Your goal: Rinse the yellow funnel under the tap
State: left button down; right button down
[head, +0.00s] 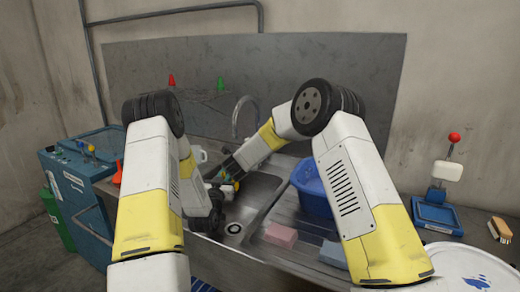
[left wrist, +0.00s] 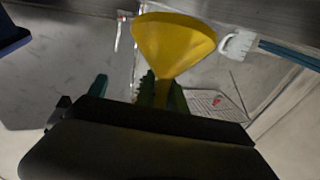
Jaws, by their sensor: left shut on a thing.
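The yellow funnel (left wrist: 174,45) is in the left wrist view, its stem between the green-padded fingers of my left gripper (left wrist: 160,92) and its wide mouth beyond them. In the head view only a small yellow patch of it (head: 236,186) shows over the sink, mostly hidden by the grippers. My left gripper (head: 217,198) is shut on the funnel over the sink. My right gripper (head: 222,176) is close by; its fingers are too small and covered to read. The curved grey tap (head: 240,112) stands at the back of the sink (head: 262,190). No water is visible.
A blue basin (head: 312,192) stands right of the sink. A pink sponge (head: 281,235) and a grey-blue block (head: 333,255) lie in front of it. A red cone (head: 171,80) and a green cone (head: 221,84) are up by the back panel. A blue cart (head: 75,190) is left.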

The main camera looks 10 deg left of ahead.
dwell(0.3)
pick_arm(q)
jog(key=s+r, duration=0.4)
jog(key=s, duration=0.1)
jog(key=shift+a, duration=0.25)
dwell(0.5)
